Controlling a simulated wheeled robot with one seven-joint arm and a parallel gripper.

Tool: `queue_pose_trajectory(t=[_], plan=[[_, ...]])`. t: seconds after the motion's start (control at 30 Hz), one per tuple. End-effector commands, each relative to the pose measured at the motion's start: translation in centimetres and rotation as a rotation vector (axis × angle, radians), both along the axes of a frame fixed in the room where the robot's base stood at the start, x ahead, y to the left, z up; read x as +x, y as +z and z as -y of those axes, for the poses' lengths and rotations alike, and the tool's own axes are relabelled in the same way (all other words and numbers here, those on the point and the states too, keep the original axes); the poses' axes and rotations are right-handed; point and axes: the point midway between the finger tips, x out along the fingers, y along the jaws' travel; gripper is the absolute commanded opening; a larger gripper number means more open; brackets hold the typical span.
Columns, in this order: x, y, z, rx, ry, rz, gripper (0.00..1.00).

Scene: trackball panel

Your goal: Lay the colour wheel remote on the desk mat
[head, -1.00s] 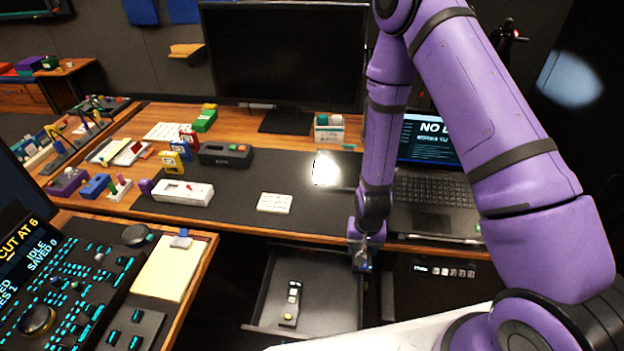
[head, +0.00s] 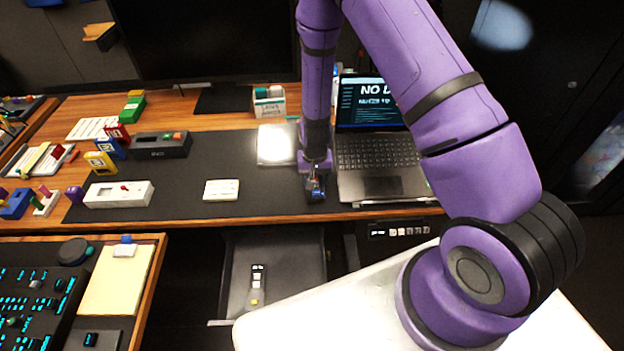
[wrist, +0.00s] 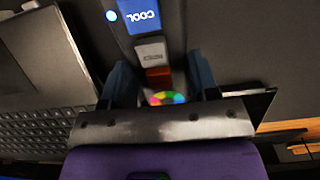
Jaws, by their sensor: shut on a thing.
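The colour wheel remote (wrist: 152,50) sits between the two fingers of my gripper (wrist: 161,78) in the wrist view. It has a blue COOL button, a grey button, a red button and a rainbow colour wheel nearest the palm. In the head view my gripper (head: 314,191) is at the front right part of the dark desk mat (head: 268,203), just left of the laptop. The remote is mostly hidden there by the gripper. I cannot tell whether the remote touches the mat.
The open laptop (head: 380,153) stands close to the right of my gripper. A white keypad (head: 221,190) and a white box (head: 118,194) lie on the mat to the left. An open drawer (head: 232,282) below holds another remote (head: 256,285). The mat between keypad and gripper is clear.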

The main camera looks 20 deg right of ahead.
Motion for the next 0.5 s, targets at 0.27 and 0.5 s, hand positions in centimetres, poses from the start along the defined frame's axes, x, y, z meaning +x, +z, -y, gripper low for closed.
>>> queue_pose_trajectory(t=[0.27, 0.5], plan=[[2.1, -0.2, 0.3, 0.0, 0.0, 0.0, 0.29], [2.5, -2.9, 0.4, 0.0, 0.001, -0.003, 0.29]])
